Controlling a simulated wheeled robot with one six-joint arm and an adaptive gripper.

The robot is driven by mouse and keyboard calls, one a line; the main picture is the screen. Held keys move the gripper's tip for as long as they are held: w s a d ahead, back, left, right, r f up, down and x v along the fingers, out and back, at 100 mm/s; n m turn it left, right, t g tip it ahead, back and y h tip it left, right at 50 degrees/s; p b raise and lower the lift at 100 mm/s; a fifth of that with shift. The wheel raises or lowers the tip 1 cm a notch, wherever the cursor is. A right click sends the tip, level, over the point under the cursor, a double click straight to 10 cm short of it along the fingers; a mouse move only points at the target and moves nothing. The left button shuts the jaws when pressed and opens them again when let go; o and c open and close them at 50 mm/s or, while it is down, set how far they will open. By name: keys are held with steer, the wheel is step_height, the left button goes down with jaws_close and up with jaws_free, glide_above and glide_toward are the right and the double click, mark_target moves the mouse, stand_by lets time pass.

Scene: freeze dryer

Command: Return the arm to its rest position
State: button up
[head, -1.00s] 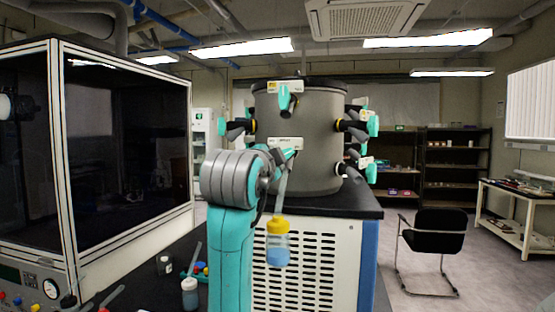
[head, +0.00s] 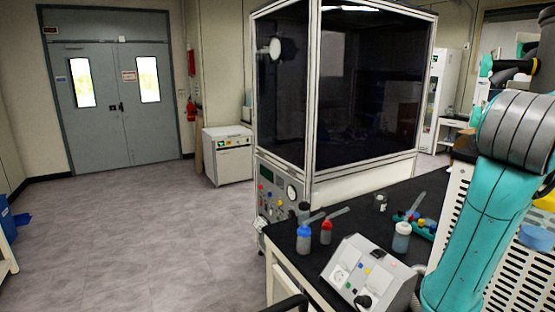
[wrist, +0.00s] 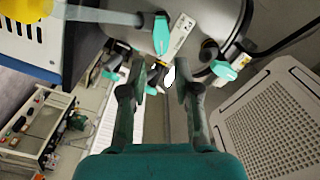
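My gripper (wrist: 160,76) shows in the wrist view with its two fingers apart and nothing held between them. Beyond the fingertips are the grey drum of the freeze dryer (wrist: 205,22) and its teal valves (wrist: 161,34). A pale tube (wrist: 100,15) runs left from one valve to a yellow cap (wrist: 20,18), apart from the fingers. In the head view my teal and grey arm (head: 485,225) is raised at the right edge, and my gripper is outside the picture. Part of a flask with blue contents (head: 537,237) shows behind the arm.
A dark-glass cabinet (head: 365,95) stands behind the black bench (head: 340,215). The bench holds a control box (head: 368,275), a blue-capped bottle (head: 304,238), a red-capped bottle (head: 326,232) and a white bottle (head: 401,238). Open floor (head: 130,235) lies left, towards grey double doors (head: 115,95).

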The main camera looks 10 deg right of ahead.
steer(key=w+a+f+n+t+y, duration=0.1)
steer(key=w+a+f+n+t, duration=0.15)
steer(key=f, duration=0.45)
steer(key=w+a+f+n+t+y, duration=0.1)
steer(key=w+f+n, duration=0.3)
steer(key=f, duration=0.3)
steer(key=w+a+f+n+t, duration=0.2)
steer(key=w+f+n, duration=0.15)
steer(key=f, duration=0.35)
steer(key=s+a+f+n+t+y, duration=0.25)
steer(key=a+f+n, duration=0.3)
steer(key=f, duration=0.55)
steer(key=s+a+f+n+t+y, duration=0.15)
steer(key=a+f+n+y, duration=0.35)
steer(key=f, duration=0.7)
steer(key=s+a+f+n+y, duration=0.4)
steer(key=s+a+f+y, duration=0.1)
steer(key=s+a+f, duration=0.95)
steer(key=s+a+r+n+y, duration=0.1)
steer(key=s+a+y, duration=0.1)
steer(key=s, duration=2)
steer(key=shift+s+a+n+g, duration=0.35)
steer(key=shift+a+g, duration=0.1)
